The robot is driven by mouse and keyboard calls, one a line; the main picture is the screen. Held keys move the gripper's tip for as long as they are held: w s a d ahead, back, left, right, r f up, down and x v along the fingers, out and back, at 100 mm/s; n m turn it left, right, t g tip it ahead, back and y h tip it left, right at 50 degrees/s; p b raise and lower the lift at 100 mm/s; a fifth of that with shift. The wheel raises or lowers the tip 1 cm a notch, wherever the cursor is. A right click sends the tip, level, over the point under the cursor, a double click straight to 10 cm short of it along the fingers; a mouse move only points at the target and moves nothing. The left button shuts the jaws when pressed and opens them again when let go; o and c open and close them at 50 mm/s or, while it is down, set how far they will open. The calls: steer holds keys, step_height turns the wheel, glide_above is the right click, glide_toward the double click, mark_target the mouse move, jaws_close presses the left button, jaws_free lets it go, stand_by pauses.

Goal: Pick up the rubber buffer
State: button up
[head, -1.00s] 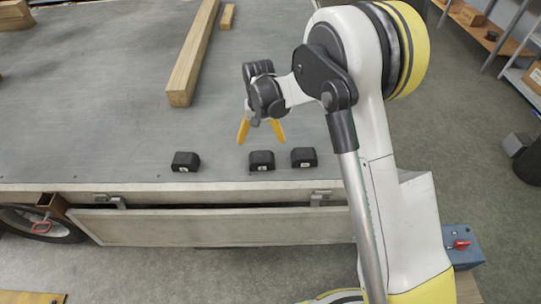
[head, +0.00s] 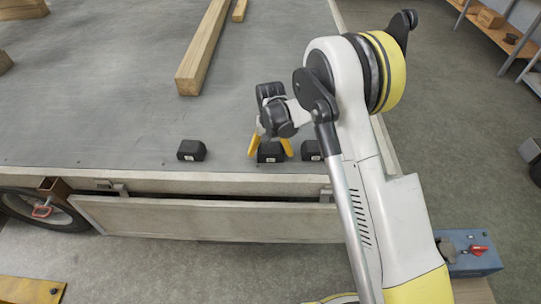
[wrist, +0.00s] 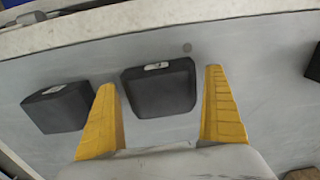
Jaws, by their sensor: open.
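Three black rubber buffers with small white labels stand in a row near the front edge of the grey trailer bed. The middle buffer (head: 271,152) is between the yellow fingers of my gripper (head: 270,149) in the head view. In the wrist view the open gripper (wrist: 163,118) has this buffer (wrist: 160,90) between its fingertips, with a gap on each side. The left buffer (head: 191,150) stands apart. The right buffer (head: 311,150) is close beside the right finger and partly hidden by my arm. Another buffer (wrist: 57,107) lies just outside the left finger in the wrist view.
A long wooden beam (head: 203,50) and a smaller wood piece (head: 240,10) lie farther back on the trailer bed (head: 110,95). The bed's pale front edge (head: 200,180) runs close in front of the buffers. The bed left of the buffers is clear.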

steer(key=shift+r, duration=0.1)
steer(key=c, duration=1.3)
